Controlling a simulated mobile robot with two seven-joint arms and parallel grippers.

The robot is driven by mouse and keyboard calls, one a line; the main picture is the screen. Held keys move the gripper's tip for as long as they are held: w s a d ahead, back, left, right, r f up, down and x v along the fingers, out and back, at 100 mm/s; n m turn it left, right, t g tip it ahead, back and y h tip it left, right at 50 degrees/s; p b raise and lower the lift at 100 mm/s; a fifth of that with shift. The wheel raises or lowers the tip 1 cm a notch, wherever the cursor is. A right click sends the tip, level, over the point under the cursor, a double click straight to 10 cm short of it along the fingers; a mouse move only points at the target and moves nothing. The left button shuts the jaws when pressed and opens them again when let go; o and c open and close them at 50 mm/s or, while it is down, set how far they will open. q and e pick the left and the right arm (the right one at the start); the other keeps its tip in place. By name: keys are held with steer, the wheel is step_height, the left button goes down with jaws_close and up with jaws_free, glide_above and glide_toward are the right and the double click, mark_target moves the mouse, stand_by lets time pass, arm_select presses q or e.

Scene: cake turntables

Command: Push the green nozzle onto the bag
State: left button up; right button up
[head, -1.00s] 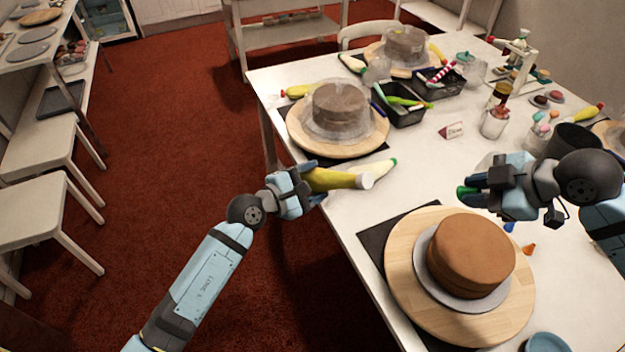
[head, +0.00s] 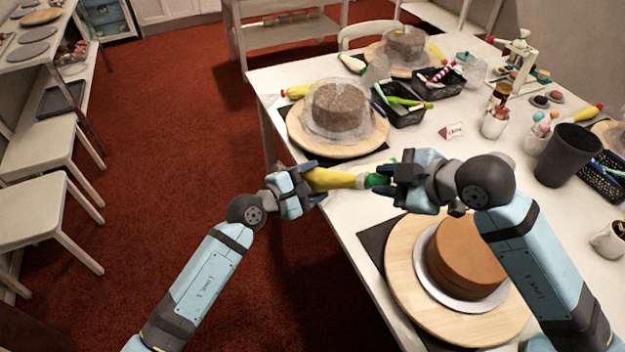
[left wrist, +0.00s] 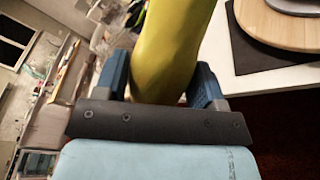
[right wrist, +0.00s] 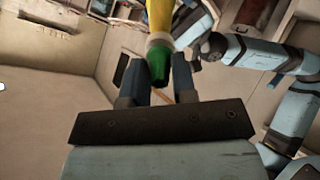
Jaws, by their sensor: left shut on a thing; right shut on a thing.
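My left gripper (head: 300,185) is shut on the yellow piping bag (head: 332,180), which lies about level with its white tip end pointing right. The bag also fills the top of the left wrist view (left wrist: 172,45). My right gripper (head: 391,181) is shut on the green nozzle (head: 376,180), at the bag's tip end. In the right wrist view the green nozzle (right wrist: 158,62) sits between the fingers, in line with the bag's pale end (right wrist: 159,39) and appearing to meet it. I cannot tell how far the nozzle is over the tip.
A brown cake (head: 466,258) on a wooden turntable (head: 410,300) stands just below my right arm. A covered cake (head: 337,108) stands behind the grippers. Another piping bag lies on the table behind the held one, partly hidden. A dark cup (head: 568,155) stands at right.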

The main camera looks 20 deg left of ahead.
steer(key=shift+w+a+f, duration=0.2)
steer(key=shift+a+f, duration=0.1)
steer(key=shift+a, duration=0.1)
stand_by(1.8)
steer(key=shift+d, duration=0.1)
steer(key=shift+v, duration=2)
steer(key=shift+r, duration=0.1)
steer(key=shift+s+d+r+n, duration=0.25)
steer(key=shift+d+r, duration=0.15)
steer(key=shift+d, duration=0.1)
steer(key=shift+s+d+r+n, duration=0.15)
steer(key=shift+s+d+r, duration=0.05)
steer(key=shift+d+r, duration=0.2)
steer(key=shift+x, duration=2.75)
steer(key=shift+w+a+f, duration=0.2)
steer(key=shift+a+f, duration=0.2)
